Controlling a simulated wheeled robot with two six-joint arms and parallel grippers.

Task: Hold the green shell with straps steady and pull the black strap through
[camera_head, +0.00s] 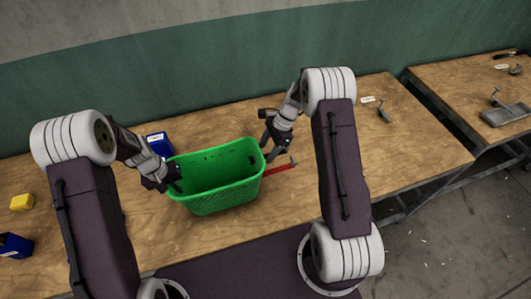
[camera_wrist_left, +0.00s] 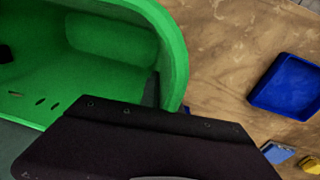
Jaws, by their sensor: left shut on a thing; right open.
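The green shell (camera_head: 213,196) stands upright, open side up, on the wooden bench in the head view. Its rim and inside also show in the left wrist view (camera_wrist_left: 172,35). My left gripper (camera_head: 176,186) is shut on the shell's left rim. In the left wrist view, the dark gripper body covers the lower part and hides most of the grip. My right gripper (camera_head: 268,148) is open at the shell's right rim, pointing down; I cannot tell whether it touches. I cannot clearly make out the black strap; small dark patches show on the shell's inner wall.
A red-handled tool (camera_head: 278,169) lies right of the shell. A blue bin (camera_head: 157,142) stands behind it, another blue bin (camera_head: 14,245) and a yellow block (camera_head: 22,202) at far left. A metal tool (camera_head: 383,112) lies toward the right end. The bench front is clear.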

